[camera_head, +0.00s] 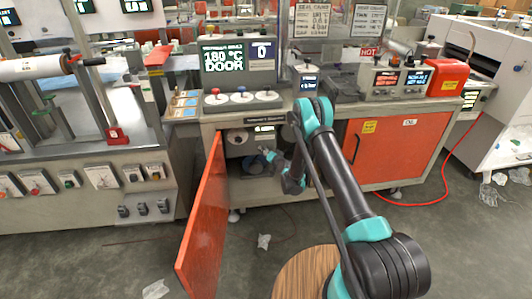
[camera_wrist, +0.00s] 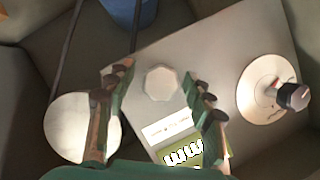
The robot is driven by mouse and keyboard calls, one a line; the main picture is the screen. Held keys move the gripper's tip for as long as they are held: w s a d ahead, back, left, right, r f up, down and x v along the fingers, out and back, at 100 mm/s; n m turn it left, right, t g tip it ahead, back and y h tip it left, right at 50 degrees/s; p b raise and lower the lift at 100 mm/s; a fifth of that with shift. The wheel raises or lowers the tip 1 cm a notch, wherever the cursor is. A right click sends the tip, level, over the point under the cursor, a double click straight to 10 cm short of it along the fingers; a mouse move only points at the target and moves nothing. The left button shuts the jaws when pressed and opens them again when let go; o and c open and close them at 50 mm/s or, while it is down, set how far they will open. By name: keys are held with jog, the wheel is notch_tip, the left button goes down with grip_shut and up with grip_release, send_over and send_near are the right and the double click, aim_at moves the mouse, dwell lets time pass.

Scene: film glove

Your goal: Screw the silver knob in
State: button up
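A small pale silver knob (camera_wrist: 160,84), many-sided, sits on the light grey panel (camera_wrist: 215,55) in the wrist view. My gripper (camera_wrist: 158,93) is open, with one finger on each side of the knob and a gap on both sides; how far it is from the panel is hard to tell. In the head view my gripper (camera_head: 268,154) is inside the cabinet, in front of a grey control box (camera_head: 235,150). The knob cannot be made out there. How far the knob stands out from the panel cannot be told.
A round dial (camera_wrist: 262,88) with a dark handle sticks out to the right. A white disc (camera_wrist: 70,125) is partly behind the left finger. A lit display (camera_wrist: 183,154) is near the gripper's base. A blue object (camera_wrist: 128,10) is beyond. The orange door (camera_head: 203,225) stands open.

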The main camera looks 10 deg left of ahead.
jog(key=c, duration=1.1)
jog(key=shift+c, duration=0.2)
jog(key=m+y, duration=0.1)
jog(key=m, duration=0.1)
jog(key=shift+d+m+y, duration=0.1)
jog(key=shift+m+y, duration=0.2)
jog(key=shift+f+m+t+y, duration=0.1)
jog(key=shift+m+t+y, duration=0.2)
jog(key=shift+m+y, duration=0.8)
jog(key=shift+m+h, duration=0.3)
jog(key=shift+m, duration=0.2)
jog(key=o, duration=1.2)
